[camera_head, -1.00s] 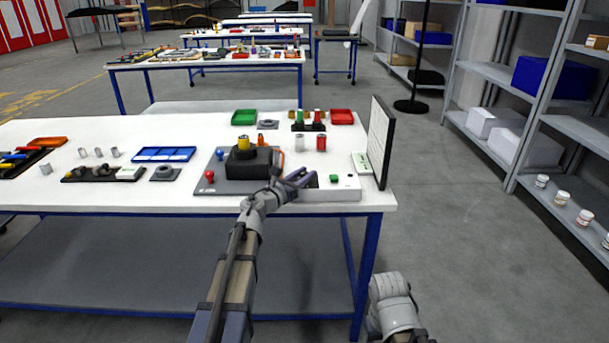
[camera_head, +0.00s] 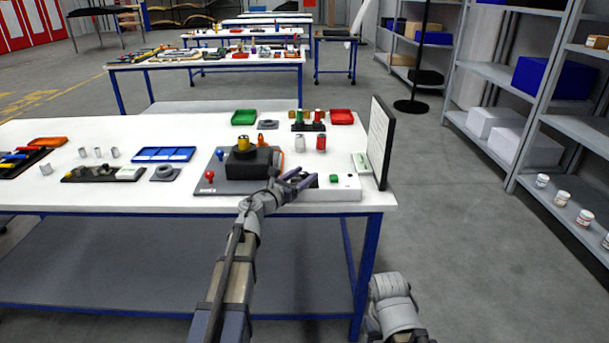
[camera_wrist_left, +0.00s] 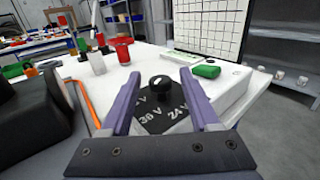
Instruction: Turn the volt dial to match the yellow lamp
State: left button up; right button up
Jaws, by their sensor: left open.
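The volt dial (camera_wrist_left: 160,84) is a round black knob with a small white mark, in the left wrist view. My left gripper (camera_head: 306,181) is open, with purple fingers on either side of the dial in the wrist view; I see no clear contact. In the head view the gripper hides most of the dial area. I cannot make out a lit yellow lamp in either view.
A white box (camera_head: 345,193) with a green button (camera_head: 333,178) is beside the dial. A black block (camera_head: 262,161) with a yellow-topped part is left of my gripper. A gridded panel (camera_head: 381,140) stands at the table's right edge. Red and white cylinders stand behind.

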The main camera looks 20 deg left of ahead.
pick_arm(q)
jog(key=v, duration=0.7)
jog(key=shift+s, duration=0.1)
